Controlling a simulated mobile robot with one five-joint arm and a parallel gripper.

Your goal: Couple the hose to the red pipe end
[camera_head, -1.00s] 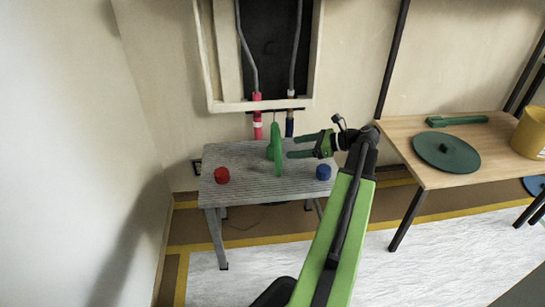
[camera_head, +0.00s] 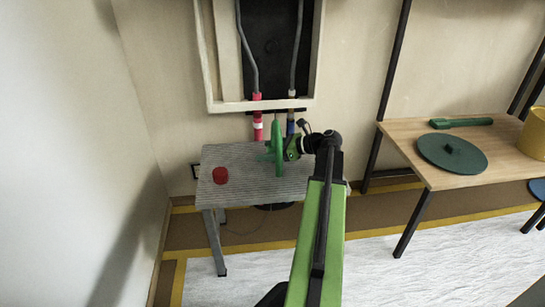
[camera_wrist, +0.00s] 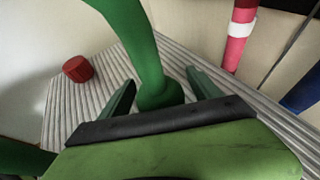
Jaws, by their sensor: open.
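A green curved piece, which looks like the hose (camera_head: 278,135), stands upright on the grey ribbed table (camera_head: 240,190). In the wrist view the hose (camera_wrist: 142,38) rises from a rounded lower end between my fingers. My gripper (camera_wrist: 160,92) is open, with one finger on each side of it; I cannot tell whether they touch it. In the head view my gripper (camera_head: 277,152) reaches it from the right. The red pipe end (camera_head: 257,127) with a white band hangs from the wall recess behind the hose, apart from it. It also shows in the wrist view (camera_wrist: 236,50).
A blue pipe end (camera_head: 290,126) hangs right of the red one. A red cap (camera_head: 220,175) sits on the table's left part. A wooden table (camera_head: 400,135) at the right holds a green disc (camera_head: 452,153) and a yellow bucket (camera_head: 533,135).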

